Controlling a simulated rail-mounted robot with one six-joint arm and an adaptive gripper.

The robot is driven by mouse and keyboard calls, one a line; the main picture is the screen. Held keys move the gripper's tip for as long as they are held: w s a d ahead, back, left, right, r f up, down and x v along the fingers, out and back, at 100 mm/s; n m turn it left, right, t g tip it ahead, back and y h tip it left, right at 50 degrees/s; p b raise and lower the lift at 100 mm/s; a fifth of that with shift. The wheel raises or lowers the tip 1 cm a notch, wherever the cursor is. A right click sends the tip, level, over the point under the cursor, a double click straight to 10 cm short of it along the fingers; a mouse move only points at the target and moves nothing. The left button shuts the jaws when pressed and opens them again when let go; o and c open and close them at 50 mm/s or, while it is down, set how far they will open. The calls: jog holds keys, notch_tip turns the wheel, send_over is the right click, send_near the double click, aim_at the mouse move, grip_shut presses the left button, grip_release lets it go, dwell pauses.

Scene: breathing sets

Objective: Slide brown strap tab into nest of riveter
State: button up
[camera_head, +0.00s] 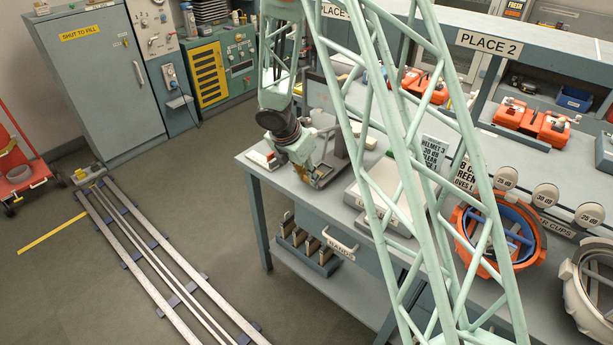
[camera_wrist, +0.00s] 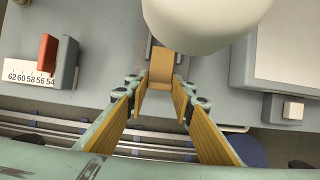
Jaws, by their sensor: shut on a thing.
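In the wrist view, the brown strap tab (camera_wrist: 162,66) lies between the far ends of my gripper's fingers. My gripper (camera_wrist: 160,92) has yellow-faced fingers and is shut on the tab. A rounded off-white part (camera_wrist: 200,18), apparently of the riveter, hangs over the tab's far end and hides it. I cannot tell whether the tab is inside the nest. In the head view, my gripper (camera_head: 318,179) is low at the bench's front left edge, beside the grey riveter (camera_head: 342,140). The tab is too small to make out there.
A gauge block with a red slider and numbers (camera_wrist: 40,62) lies left of my gripper. A pale box (camera_head: 380,190) stands to its right on the bench (camera_head: 262,172). Brown bands (camera_head: 290,240) stand on the lower shelf. Orange and white helmet rings (camera_head: 500,232) are farther right.

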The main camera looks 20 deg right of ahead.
jog(key=shift+w+d+p, duration=0.25)
jog(key=shift+w+d, duration=0.15)
jog(key=shift+d, duration=0.2)
jog(key=shift+w+d+p, duration=0.25)
jog(key=shift+w+d, duration=0.1)
jog(key=shift+d, duration=0.25)
dwell(0.6)
jog(key=o, duration=0.8)
jog(key=shift+a+r, duration=0.1)
jog(key=shift+r, duration=0.05)
jog(key=shift+v, duration=5.85)
jog(key=shift+c, duration=0.6)
